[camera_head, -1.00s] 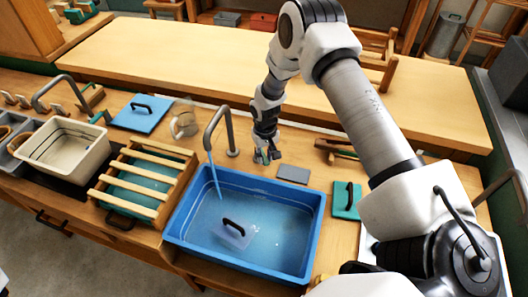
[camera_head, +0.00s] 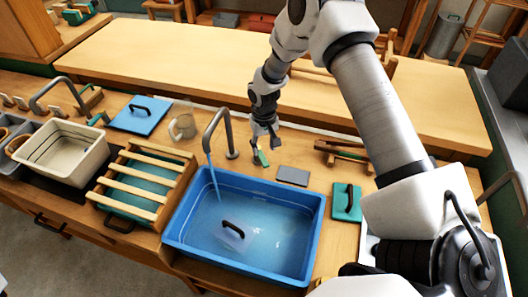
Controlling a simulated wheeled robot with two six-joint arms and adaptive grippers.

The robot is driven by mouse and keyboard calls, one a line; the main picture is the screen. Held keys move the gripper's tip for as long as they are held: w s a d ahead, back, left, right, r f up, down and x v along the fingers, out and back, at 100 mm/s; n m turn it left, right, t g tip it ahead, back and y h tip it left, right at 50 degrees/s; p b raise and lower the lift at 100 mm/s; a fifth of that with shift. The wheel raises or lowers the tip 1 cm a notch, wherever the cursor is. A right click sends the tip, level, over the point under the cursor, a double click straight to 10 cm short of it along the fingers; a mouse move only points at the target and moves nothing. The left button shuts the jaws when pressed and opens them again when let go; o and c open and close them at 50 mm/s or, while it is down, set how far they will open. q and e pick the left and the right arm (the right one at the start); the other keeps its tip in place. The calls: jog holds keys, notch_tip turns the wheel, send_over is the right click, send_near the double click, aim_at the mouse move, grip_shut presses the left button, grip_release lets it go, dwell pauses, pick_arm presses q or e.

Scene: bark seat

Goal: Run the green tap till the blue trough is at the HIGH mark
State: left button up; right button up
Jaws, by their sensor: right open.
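The blue trough (camera_head: 316,225) stands at the counter's front and holds water; I cannot make out a HIGH mark. A grey spout (camera_head: 213,122) arches over its left back part, and a thin stream of water (camera_head: 214,180) falls from it into the trough. The small green tap handle (camera_head: 262,158) is on the counter behind the trough, right of the spout. My right gripper (camera_head: 265,143) is open just above the green handle, pointing down, and seems empty. A clear plate with a black handle (camera_head: 233,229) is in the trough's water. My left gripper is out of view.
A slatted wooden rack (camera_head: 140,170) and a cream basin (camera_head: 98,158) stand left of the trough. A grey slab (camera_head: 293,176) and a green board with a black handle (camera_head: 347,201) lie behind and right. A blue board (camera_head: 142,112) lies further back.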

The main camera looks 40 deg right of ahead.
aim_at(264, 160)
notch_tip(264, 160, up, 6)
dwell(7.7)
